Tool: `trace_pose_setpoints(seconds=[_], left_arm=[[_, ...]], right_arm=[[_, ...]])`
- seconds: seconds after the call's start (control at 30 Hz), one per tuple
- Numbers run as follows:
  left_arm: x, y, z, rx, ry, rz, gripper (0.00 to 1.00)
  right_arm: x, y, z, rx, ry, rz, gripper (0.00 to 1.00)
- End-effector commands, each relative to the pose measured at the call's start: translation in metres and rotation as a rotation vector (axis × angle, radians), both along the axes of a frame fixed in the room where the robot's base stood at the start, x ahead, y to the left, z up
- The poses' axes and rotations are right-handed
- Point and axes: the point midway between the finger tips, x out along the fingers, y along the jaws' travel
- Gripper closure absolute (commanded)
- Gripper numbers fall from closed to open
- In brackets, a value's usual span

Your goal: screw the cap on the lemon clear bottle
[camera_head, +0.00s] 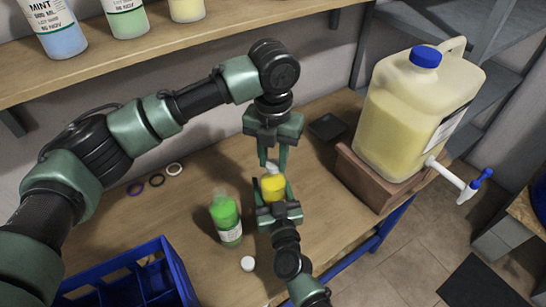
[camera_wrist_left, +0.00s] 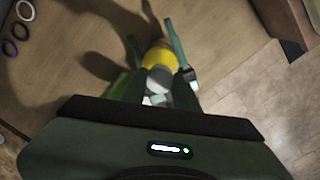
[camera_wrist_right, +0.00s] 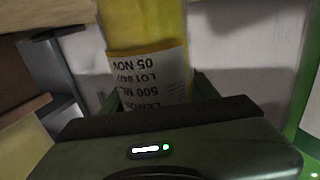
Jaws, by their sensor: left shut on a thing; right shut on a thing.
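The lemon bottle (camera_head: 272,188), filled yellow, stands roughly upright over the table. It also shows in the left wrist view (camera_wrist_left: 158,54), and its lemon label fills the right wrist view (camera_wrist_right: 147,75). My right gripper (camera_head: 279,210) is shut around its body from the near side. My left gripper (camera_head: 273,160) points down from above and is shut on a white cap (camera_wrist_left: 159,80). The cap is at the bottle's top, over the neck. I cannot tell whether its thread has caught, since the fingers partly hide it.
A green bottle (camera_head: 226,220) stands close left of the lemon bottle. A loose white cap (camera_head: 248,264) lies in front. Several rings (camera_head: 156,180) lie at the left, behind a blue crate (camera_head: 128,275). A large drum (camera_head: 400,115) with a tap stands at the right.

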Motion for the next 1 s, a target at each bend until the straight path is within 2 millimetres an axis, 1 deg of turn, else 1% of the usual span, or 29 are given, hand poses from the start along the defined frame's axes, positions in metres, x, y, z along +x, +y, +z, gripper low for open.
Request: trace_pose_setpoints(seconds=[0.03,0.1,0.2,0.3,0.43,0.7,0.73,0.77,0.8,1.0], left_arm=[[0.0007,0.0004,0.0003,0.001,-0.001,-0.117,1.0],[0.0008,0.0004,0.0003,0.001,-0.001,-0.284,1.0],[0.0009,0.0003,0.0002,0.002,-0.002,-0.485,1.0],[0.0008,0.0002,0.0001,0.001,-0.001,-0.618,1.0],[0.0008,0.0002,0.0001,0.001,-0.001,-0.692,1.0],[0.0011,0.0004,0.0001,0.001,-0.003,-0.695,1.0],[0.0011,0.0005,0.0001,0.001,-0.003,-0.695,0.62],[0.0011,0.0005,0.0001,0.001,-0.003,-0.695,0.54],[0.001,0.0004,0.0001,0.001,-0.003,-0.695,0.49],[0.0005,0.0,-0.0001,0.001,-0.001,-0.695,0.49]], right_arm=[[-0.0001,-0.0002,-0.0003,0.0,0.001,0.0,1.0],[-0.0001,-0.0002,-0.0003,0.0,0.001,0.0,1.0],[-0.0001,-0.0003,-0.0003,0.0,0.0,-0.001,1.0],[-0.0001,-0.0003,-0.0003,0.0,0.001,-0.001,1.0],[-0.0001,-0.0003,-0.0003,0.0,0.0,-0.001,1.0],[-0.0001,-0.0003,-0.0003,0.0,0.0,-0.001,1.0],[-0.0002,-0.0004,-0.0003,0.0,0.0,-0.001,1.0],[-0.0002,-0.0004,-0.0003,0.0,0.001,-0.001,1.0],[-0.0002,-0.0004,-0.0003,0.0,0.0,-0.001,1.0],[-0.0001,-0.0003,-0.0003,0.0,0.001,-0.001,1.0]])
